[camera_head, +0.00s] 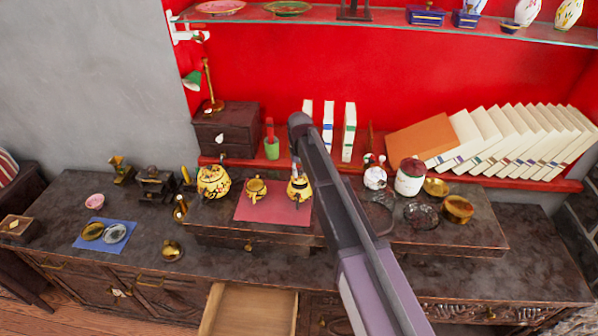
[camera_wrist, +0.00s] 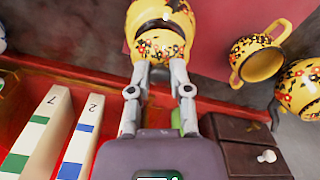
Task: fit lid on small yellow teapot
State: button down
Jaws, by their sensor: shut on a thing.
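The small yellow flowered teapot (camera_head: 299,189) stands on the red mat (camera_head: 262,214), partly hidden by my arm in the head view. In the wrist view, the teapot (camera_wrist: 160,12) is at the top edge, partly cut off. My gripper (camera_wrist: 160,68) is shut on a yellow flowered piece, apparently the lid (camera_wrist: 160,46), which overlaps the teapot in that view. I cannot tell whether the lid touches the teapot or is above it.
A two-handled yellow cup (camera_head: 256,189) stands left of the small teapot, with a bigger yellow teapot (camera_head: 213,181) farther left. White books (camera_head: 349,132) stand behind. A white jar with a red lid (camera_head: 410,178) and brass bowls (camera_head: 458,208) are right. A drawer (camera_head: 250,312) is open below.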

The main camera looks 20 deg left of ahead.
jog(key=shift+f+b, duration=0.5)
jog(key=shift+f, duration=0.25)
jog(key=shift+f+b, duration=0.35)
dwell(0.4)
jog(key=shift+c, duration=2.4)
grip_release()
jog(key=shift+r, duration=0.15)
